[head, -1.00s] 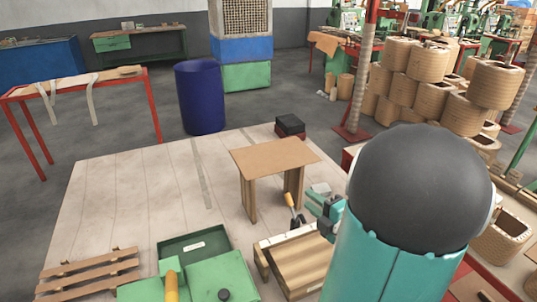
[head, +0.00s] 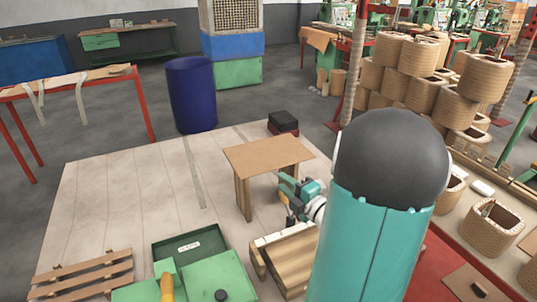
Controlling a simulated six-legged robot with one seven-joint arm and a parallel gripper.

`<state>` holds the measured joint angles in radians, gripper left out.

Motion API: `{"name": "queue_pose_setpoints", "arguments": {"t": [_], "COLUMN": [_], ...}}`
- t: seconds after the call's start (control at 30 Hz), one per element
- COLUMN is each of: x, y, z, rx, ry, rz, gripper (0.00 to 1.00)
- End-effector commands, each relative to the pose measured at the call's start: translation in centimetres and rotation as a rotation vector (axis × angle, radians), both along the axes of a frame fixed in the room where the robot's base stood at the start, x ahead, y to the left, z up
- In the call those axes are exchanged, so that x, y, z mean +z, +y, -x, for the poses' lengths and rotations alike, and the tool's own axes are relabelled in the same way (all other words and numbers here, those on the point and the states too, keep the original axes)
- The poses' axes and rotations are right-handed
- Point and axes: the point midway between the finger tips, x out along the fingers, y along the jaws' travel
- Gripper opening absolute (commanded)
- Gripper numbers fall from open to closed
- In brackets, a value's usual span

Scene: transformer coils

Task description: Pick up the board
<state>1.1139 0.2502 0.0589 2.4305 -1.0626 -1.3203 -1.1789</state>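A flat brown board (head: 267,154) lies level on upright wooden supports (head: 243,197), like a small table, on the pale work surface. My gripper (head: 283,183) is teal and grey and is just below the board's right front edge, close to the right-hand support. A gap between it and the board cannot be made out. Its fingers are small and partly overlapped by its own body, so their opening is unclear. My teal arm with its dark round joint hides the area to the right.
A black and red box (head: 283,123) sits behind the board. A wooden crate (head: 258,263) and green toolbox (head: 228,275) are in front. Wooden slats (head: 85,275) lie at the front left. The surface left of the board is clear. A blue barrel (head: 191,95) stands beyond.

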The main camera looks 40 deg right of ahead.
Motion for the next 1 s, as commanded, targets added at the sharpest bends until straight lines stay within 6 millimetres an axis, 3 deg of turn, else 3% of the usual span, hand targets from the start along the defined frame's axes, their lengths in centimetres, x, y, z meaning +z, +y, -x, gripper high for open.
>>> {"name": "queue_pose_setpoints", "arguments": {"t": [0.17,0.43,0.73,0.87,1.0], "x": [0.0,-0.1,-0.1,-0.1,-0.1], "y": [-0.1,-0.2,-0.3,-0.3,-0.3], "z": [-1.3,-5.2,-5.8,-5.8,-5.8], "rx": [0.0,0.0,-0.002,-0.002,-0.002], "ry": [0.0,0.0,0.0,0.0,0.0], "rz": [0.0,0.0,0.0,0.0,0.0], "gripper": [0.28,0.28,0.28,0.03,0.0]}}
